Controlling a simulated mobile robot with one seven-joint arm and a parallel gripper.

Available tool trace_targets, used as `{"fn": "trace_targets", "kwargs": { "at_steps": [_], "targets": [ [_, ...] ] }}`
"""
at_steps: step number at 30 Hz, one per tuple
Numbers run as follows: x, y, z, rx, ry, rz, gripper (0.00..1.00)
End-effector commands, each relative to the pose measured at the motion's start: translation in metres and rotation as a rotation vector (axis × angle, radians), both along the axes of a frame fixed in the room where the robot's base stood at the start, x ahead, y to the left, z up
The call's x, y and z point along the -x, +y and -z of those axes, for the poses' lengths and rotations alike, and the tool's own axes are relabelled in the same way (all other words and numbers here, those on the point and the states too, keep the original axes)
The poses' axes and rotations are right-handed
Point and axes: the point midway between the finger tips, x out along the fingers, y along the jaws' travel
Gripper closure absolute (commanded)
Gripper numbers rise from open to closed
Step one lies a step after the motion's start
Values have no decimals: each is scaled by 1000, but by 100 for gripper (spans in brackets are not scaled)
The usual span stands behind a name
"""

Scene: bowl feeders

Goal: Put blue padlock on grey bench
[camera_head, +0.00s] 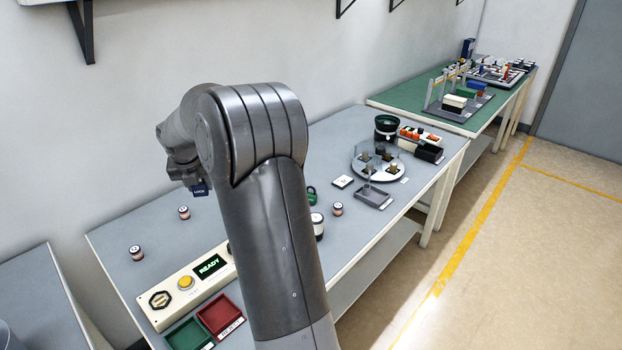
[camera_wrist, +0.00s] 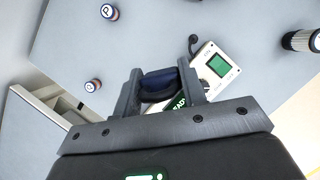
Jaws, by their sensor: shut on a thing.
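The blue padlock (camera_head: 200,190) hangs below my gripper (camera_head: 190,175) in the head view, over the back part of the grey bench (camera_head: 215,220). In the wrist view my gripper (camera_wrist: 159,80) is shut on the blue padlock (camera_wrist: 157,79), which sits between the two fingers. The grey bench top (camera_wrist: 240,110) lies beneath it in that view, and the padlock appears held above it. My arm hides the middle of the bench in the head view.
A panel reading READY (camera_head: 210,266), red tray (camera_head: 220,316) and green tray (camera_head: 188,335) stand at the near end. Small labelled cylinders (camera_head: 136,253) (camera_head: 184,212) are at the back left. A green padlock (camera_head: 311,195) and a round feeder plate (camera_head: 380,168) are farther right.

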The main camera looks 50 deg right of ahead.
Motion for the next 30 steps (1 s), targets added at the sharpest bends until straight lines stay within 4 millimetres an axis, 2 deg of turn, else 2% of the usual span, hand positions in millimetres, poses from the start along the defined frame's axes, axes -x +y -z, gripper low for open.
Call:
{"fn": "trace_targets", "kwargs": {
  "at_steps": [1,3,12,13,18,24,30],
  "targets": [
    [6,-21,0,-1,0,28,86],
    [13,-41,0,0,-1,55,86],
    [38,-101,0,1,-2,131,86],
    [39,-104,2,1,-1,134,86],
    [37,-99,41,-1,2,127,86],
    [37,-99,77,1,1,126,86],
    [37,-99,88,1,-3,127,86]
  ]
}}
